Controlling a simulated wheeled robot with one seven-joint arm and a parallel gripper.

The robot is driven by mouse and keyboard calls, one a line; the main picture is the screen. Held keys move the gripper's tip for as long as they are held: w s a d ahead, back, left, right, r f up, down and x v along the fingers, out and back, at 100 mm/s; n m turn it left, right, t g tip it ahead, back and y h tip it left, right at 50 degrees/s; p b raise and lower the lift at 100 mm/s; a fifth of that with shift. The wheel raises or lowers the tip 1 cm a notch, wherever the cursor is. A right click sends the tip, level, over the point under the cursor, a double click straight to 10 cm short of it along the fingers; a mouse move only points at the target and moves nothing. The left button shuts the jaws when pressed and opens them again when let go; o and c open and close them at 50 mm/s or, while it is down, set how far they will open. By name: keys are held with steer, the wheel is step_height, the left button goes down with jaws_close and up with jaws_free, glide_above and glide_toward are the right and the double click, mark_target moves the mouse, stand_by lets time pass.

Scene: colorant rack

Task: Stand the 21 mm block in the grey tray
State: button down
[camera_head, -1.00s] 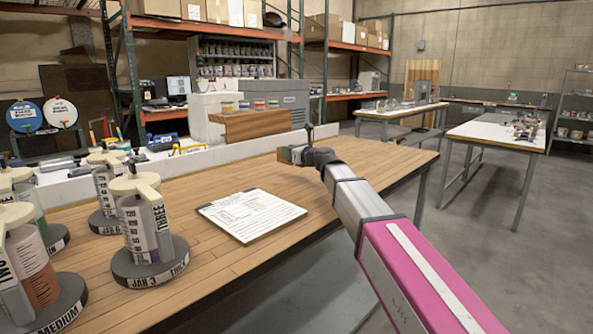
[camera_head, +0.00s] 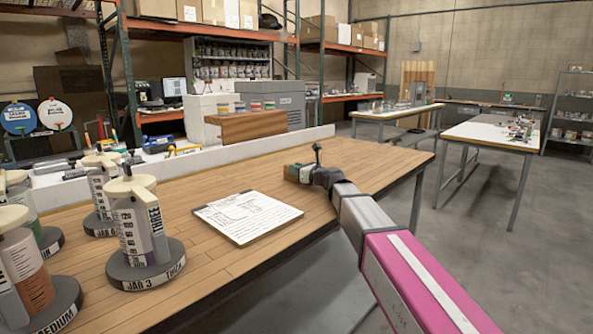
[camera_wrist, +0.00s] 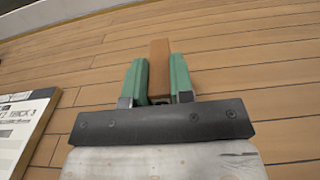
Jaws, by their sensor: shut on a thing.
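My gripper (camera_head: 297,172) is low over the right part of the wooden table, past the clipboard. In the wrist view my gripper (camera_wrist: 160,75) has two green fingers shut on a plain brown block (camera_wrist: 159,66). The block is long and narrow, and its far end sticks out beyond the fingertips. Its near end is hidden between the fingers. I cannot tell whether the block touches the table. I cannot make out a grey tray in either view.
A clipboard with a printed sheet (camera_head: 248,216) lies left of my gripper; its edge also shows in the wrist view (camera_wrist: 22,130). Several jars on round grey bases, including Jar 3 (camera_head: 140,230), stand at the left. A white ledge runs behind. The wooden tabletop (camera_head: 365,160) right of my gripper is bare.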

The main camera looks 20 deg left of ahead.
steer(key=shift+f, duration=0.1)
steer(key=c, duration=1)
jaws_free()
